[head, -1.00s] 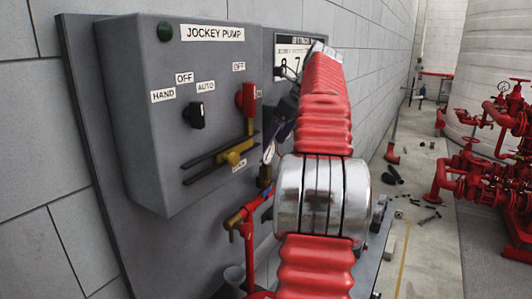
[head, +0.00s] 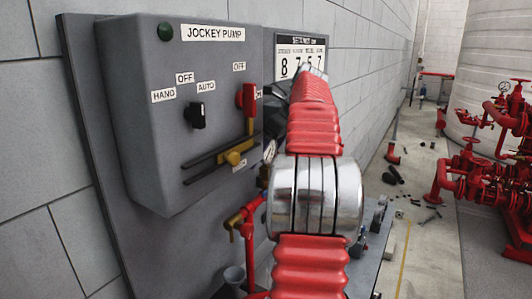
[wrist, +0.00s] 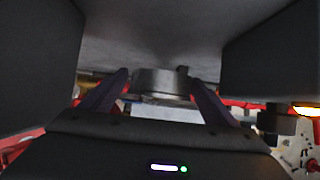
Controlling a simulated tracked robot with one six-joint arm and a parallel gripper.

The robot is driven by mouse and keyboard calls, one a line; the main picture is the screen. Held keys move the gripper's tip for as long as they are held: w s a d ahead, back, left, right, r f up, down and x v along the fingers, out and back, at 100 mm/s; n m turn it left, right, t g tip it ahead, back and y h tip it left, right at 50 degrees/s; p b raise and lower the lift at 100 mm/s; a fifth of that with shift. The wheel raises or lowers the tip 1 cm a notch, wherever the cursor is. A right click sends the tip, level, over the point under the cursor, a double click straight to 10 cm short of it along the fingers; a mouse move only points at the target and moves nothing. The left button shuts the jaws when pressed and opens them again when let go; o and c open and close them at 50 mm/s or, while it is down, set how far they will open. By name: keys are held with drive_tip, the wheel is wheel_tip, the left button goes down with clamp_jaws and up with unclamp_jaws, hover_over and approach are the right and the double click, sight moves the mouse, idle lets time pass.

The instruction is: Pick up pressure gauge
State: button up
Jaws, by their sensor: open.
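The pressure gauge (head: 270,151) has a round pale dial and shows in the head view just right of the jockey pump box, partly hidden by my arm. In the wrist view a round grey metal body, which looks like the gauge (wrist: 158,84), sits between the two dark fingers of my gripper (wrist: 160,77). My gripper is open, with one finger on each side of it. Whether either finger touches it I cannot tell. In the head view my red arm hides most of the gripper.
The jockey pump box (head: 190,110) with its red handle (head: 247,100) is mounted close on the left. A red pipe with a brass valve (head: 235,219) stands below the gauge. A numbered sign (head: 301,57) hangs behind.

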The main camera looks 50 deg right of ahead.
drive_tip(key=shift+c, duration=0.7)
drive_tip(key=c, duration=1.1)
drive_tip(key=shift+c, duration=0.2)
drive_tip(key=shift+r, duration=0.15)
drive_tip(key=shift+r, duration=4.85)
